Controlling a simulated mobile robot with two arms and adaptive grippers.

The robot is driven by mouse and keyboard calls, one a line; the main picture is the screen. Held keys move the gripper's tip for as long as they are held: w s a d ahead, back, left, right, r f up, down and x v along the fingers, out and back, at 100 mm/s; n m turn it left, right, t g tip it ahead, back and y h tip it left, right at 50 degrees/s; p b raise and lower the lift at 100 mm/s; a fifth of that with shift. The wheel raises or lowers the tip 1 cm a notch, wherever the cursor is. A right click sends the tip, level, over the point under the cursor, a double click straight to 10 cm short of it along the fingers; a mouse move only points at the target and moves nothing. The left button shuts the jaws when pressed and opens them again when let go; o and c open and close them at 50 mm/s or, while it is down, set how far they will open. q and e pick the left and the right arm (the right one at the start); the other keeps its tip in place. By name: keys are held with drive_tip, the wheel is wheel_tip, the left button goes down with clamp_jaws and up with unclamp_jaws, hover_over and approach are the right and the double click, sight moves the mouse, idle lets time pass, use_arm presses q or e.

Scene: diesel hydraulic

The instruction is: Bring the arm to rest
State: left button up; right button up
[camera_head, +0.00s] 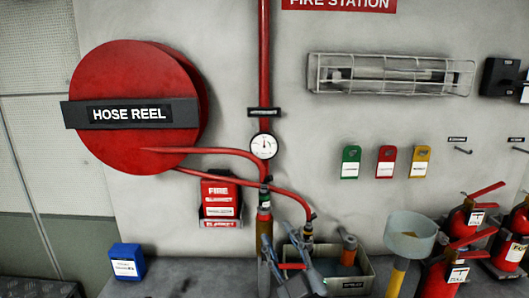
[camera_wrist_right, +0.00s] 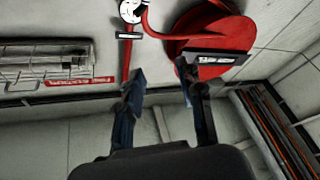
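My right gripper (camera_head: 280,240) shows at the bottom centre of the head view, in front of the wall and beside the red pipe's lower valve (camera_head: 264,200). Its two blue-grey fingers stand apart and point upward. In the right wrist view the right gripper (camera_wrist_right: 160,72) has its fingers spread, with nothing held between them. Behind them are the wall, the red pipe (camera_wrist_right: 127,60) and the red hose reel (camera_wrist_right: 215,45). I cannot tell whether a finger touches the valve or hose. My left gripper is in neither view.
A grey bin (camera_head: 350,284) stands right of the gripper. A yellow-handled tool with a round grey head (camera_head: 410,235) and several red extinguishers (camera_head: 445,275) stand further right. A red fire box (camera_head: 220,200) hangs left; a blue box (camera_head: 127,262) sits on the surface.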

drive_tip(key=s+d+f+m+g+h, duration=0.35)
drive_tip(key=s+d+f, duration=0.2)
drive_tip(key=f, duration=0.55)
drive_tip(key=s+d+f+m+g+h, duration=0.4)
drive_tip(key=d+f, duration=0.3)
drive_tip(key=f, duration=0.4)
drive_tip(key=s+d+f+m+g, duration=0.15)
drive_tip(key=s+f+g, duration=0.35)
drive_tip(key=s, duration=0.5)
drive_tip(key=s+d+f+g, duration=0.35)
drive_tip(key=s+f, duration=0.25)
drive_tip(key=s, duration=0.4)
wheel_tip(320, 180, down, 26)
drive_tip(key=r+g, duration=0.1)
drive_tip(key=g, duration=0.1)
drive_tip(key=s+d+f+g+b, duration=0.1)
drive_tip(key=s+d+f, duration=0.1)
drive_tip(key=s+f, duration=1.5)
drive_tip(key=shift+s+d+f+n, duration=0.25)
drive_tip(key=shift+s+d+n, duration=0.05)
drive_tip(key=shift+d+n, duration=0.1)
